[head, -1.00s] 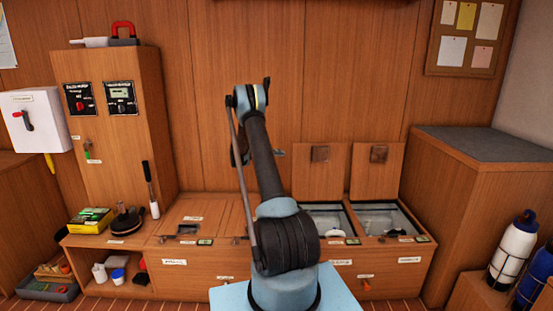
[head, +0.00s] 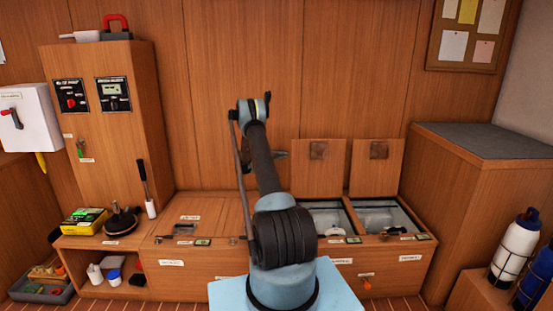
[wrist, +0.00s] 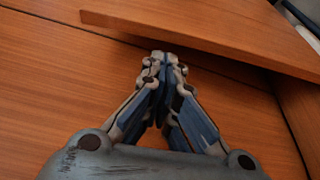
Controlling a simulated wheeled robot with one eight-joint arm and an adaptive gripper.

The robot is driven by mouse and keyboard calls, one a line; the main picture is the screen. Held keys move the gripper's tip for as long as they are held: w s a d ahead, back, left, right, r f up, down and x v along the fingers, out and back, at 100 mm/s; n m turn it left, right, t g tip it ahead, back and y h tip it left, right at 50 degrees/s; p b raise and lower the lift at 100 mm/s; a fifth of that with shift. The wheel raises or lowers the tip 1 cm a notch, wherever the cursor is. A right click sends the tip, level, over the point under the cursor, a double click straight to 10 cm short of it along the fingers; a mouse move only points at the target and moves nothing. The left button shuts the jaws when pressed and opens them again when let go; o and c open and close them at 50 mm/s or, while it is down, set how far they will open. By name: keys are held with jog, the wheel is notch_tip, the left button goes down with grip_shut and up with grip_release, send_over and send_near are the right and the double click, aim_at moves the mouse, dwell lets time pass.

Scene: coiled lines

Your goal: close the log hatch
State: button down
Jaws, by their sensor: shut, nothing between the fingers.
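Two hatch lids stand raised at the back of the bench in the head view: a left one (head: 318,168) and a right one (head: 376,168). Their open compartments (head: 327,218) lie in front of them. I cannot read which label says log. My gripper is mostly hidden behind my arm in the head view; a small dark part shows left of the left raised lid. In the wrist view my gripper (wrist: 163,62) is shut and empty, its tips close to the edge of a wooden panel (wrist: 215,28). I cannot tell whether they touch.
The bench's left lids (head: 195,213) lie flat. A yellow-green box (head: 86,221) and a dark round tool (head: 121,221) stand further left, beside a tall cabinet (head: 105,140). A grey-topped cabinet (head: 482,141) bounds the right side. Small items lie on the bench's front edge.

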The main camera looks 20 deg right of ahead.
jog(key=shift+d, duration=1.3)
